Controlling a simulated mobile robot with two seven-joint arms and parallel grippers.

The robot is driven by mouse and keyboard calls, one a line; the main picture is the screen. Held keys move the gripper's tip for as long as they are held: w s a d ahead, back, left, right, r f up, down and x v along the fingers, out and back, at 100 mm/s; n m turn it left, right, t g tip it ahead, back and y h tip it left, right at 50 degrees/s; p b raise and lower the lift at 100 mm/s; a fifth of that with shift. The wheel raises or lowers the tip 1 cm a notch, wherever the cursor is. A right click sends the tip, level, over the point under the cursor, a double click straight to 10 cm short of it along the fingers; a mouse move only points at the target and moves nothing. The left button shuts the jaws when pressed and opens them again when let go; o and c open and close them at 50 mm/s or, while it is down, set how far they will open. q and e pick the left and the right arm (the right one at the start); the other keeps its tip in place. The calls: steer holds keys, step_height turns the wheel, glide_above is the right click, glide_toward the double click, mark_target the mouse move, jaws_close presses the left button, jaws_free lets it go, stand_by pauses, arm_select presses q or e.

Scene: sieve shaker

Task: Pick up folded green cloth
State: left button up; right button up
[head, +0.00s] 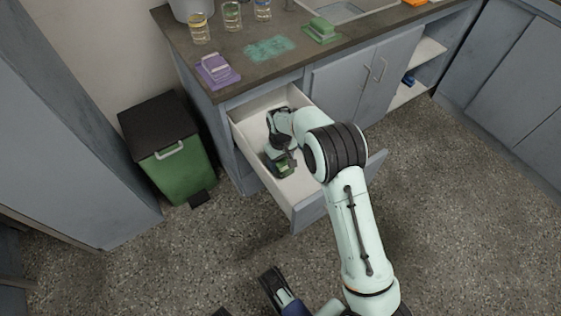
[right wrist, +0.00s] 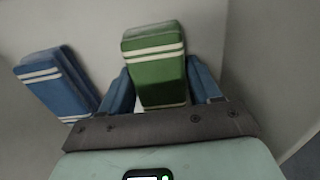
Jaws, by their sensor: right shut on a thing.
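The folded green cloth (right wrist: 155,68) with white stripes stands between the blue fingers of my right gripper (right wrist: 160,95) in the right wrist view. My right gripper is shut on it. In the head view my right arm reaches down into the open drawer, where the right gripper (head: 279,163) and a bit of green cloth (head: 286,168) show, partly hidden by my arm. A dark and blue part at the bottom edge of the head view appears to be my left gripper (head: 282,290); its jaw opening is unclear.
A folded blue cloth (right wrist: 58,84) with white stripes lies left of the green one in the white drawer (head: 297,216). The drawer walls stand close around my gripper. A green bin (head: 178,172) stands left of the drawer.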

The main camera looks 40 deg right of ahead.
step_height(320, 180, up, 8)
steer(key=shift+f+p, duration=0.15)
steer(key=shift+p, duration=0.9)
arm_select(q)
steer(key=s+d+r+h+p, duration=0.1)
steer(key=s+d+r+p, duration=0.2)
steer(key=r, duration=0.3)
steer(key=shift+s+d+r+m+g, duration=0.15)
steer(key=shift+d+r+m+g, duration=0.15)
steer(key=shift+r+g, duration=0.1)
arm_select(e)
step_height(320, 180, up, 12)
steer(key=shift+r, duration=0.2)
